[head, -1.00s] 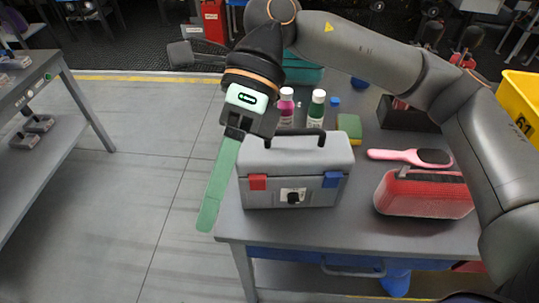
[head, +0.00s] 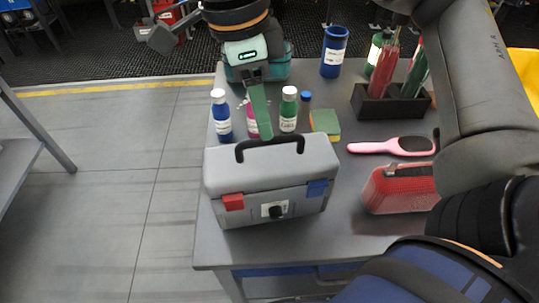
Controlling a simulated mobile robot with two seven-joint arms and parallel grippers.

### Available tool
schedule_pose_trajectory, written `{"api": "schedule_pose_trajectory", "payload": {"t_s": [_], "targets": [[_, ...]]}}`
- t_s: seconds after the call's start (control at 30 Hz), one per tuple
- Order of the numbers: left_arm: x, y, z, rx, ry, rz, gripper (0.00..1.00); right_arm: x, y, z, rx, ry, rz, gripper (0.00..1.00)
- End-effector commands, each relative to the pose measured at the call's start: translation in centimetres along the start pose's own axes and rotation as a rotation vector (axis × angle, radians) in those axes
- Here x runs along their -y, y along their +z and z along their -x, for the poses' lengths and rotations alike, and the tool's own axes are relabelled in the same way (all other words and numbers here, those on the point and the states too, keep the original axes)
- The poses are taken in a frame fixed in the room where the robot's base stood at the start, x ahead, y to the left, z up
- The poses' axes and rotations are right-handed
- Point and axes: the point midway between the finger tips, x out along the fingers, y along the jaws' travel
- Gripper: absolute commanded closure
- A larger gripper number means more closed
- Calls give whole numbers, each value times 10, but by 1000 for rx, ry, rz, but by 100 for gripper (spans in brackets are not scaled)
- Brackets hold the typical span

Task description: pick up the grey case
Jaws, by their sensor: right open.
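The grey case (head: 265,177) stands upright on the grey table, its dark handle (head: 283,139) raised. A red latch (head: 233,202) and a blue latch (head: 318,188) are on its front. My right gripper (head: 263,128) comes down from the far side of the case, fingers pointing down. It is open and empty. One green finger shows, its tip by the top bar of the handle. The other finger is hidden. I cannot tell whether the visible tip touches the handle. My left gripper is out of view.
A pink brush (head: 372,147) and red case (head: 398,188) are at right. A dark holder (head: 391,102) and blue cup (head: 334,52) stand farther back.

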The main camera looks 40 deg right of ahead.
Motion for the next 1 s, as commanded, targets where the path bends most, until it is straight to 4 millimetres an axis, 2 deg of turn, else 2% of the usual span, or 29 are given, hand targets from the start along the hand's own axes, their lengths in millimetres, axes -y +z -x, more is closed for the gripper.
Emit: {"api": "schedule_pose_trajectory", "payload": {"t_s": [0.23, 0.5, 0.8, 1.0], "targets": [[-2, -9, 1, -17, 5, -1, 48, -2, -2, -20, 0, 2, 1, 48], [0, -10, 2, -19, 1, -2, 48, -7, -5, -58, 1, 2, 1, 48], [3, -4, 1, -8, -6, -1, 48, -7, -4, -64, 2, 1, 2, 48], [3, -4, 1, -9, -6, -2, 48, -6, -4, -63, 2, 1, 2, 69]]}}
